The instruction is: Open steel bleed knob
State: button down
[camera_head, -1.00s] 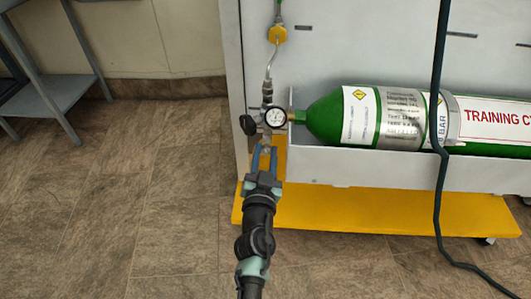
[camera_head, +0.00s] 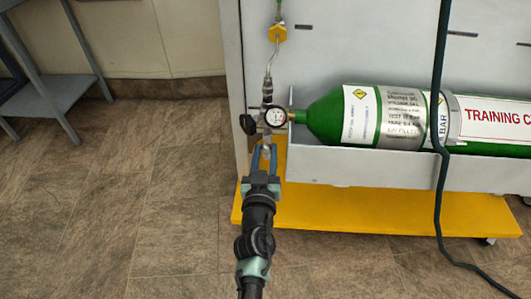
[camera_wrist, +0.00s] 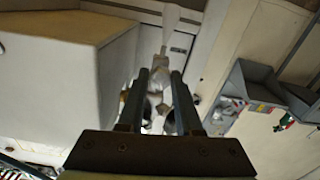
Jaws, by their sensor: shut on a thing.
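The steel bleed knob (camera_head: 266,151) is a small silver piece below the round pressure gauge (camera_head: 275,117) on the regulator. My gripper (camera_head: 264,152) reaches up to it from below, with its two blue-grey fingers on either side of it. The gripper is shut on the knob, and the fingers partly hide it. In the wrist view, the two dark fingers (camera_wrist: 160,95) point ahead at blurred silver fittings (camera_wrist: 160,72). The knob's turn angle cannot be read.
A black knob (camera_head: 247,125) sits left of the gauge. A green cylinder (camera_head: 325,117) lies in a grey tray (camera_head: 380,172) at right. A dark hose (camera_head: 438,190) hangs in front. A yellow base (camera_head: 370,212) juts out below. Open floor lies at left.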

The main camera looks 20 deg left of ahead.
jog(key=n, duration=0.4)
jog(key=shift+f, duration=0.1)
jog(key=n, duration=1.1)
jog(key=shift+n, duration=0.3)
jog(key=n, duration=0.3)
jog(key=shift+n, duration=0.4)
jog(key=n, duration=0.8)
jog(key=shift+n+p, duration=0.3)
jog(key=shift+n, duration=1.9)
jog(key=shift+f, duration=0.1)
